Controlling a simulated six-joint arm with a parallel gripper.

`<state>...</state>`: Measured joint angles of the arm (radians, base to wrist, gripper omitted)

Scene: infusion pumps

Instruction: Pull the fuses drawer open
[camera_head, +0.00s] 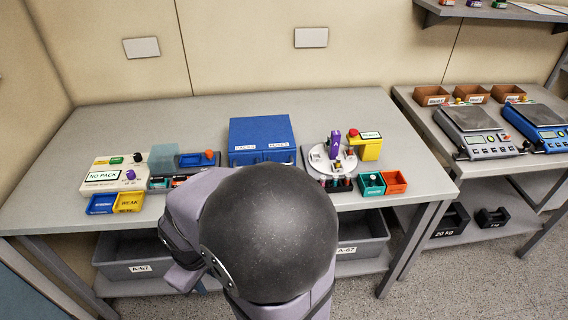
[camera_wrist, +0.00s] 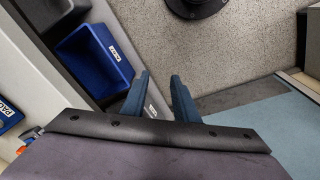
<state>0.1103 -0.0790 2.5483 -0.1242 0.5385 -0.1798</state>
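A blue cabinet (camera_head: 262,130) stands on the middle of the table with two labelled drawer fronts. The packs drawer (camera_head: 243,158) is on the left and the fuses drawer (camera_head: 281,155) is on the right; both look shut. My arm covers the area just in front of the cabinet. My gripper is hidden behind my arm in the head view. In the wrist view my gripper (camera_wrist: 160,88) is open and empty, its two blue fingers apart and directed toward the floor. A blue front with a partly cut "PAC" label (camera_wrist: 6,122) shows at the left edge there.
A round white dial (camera_head: 320,160) and a yellow box (camera_head: 366,151) stand right. Grey tubs (camera_head: 133,245) sit on the shelf below. A blue bin (camera_wrist: 90,65) shows in the wrist view.

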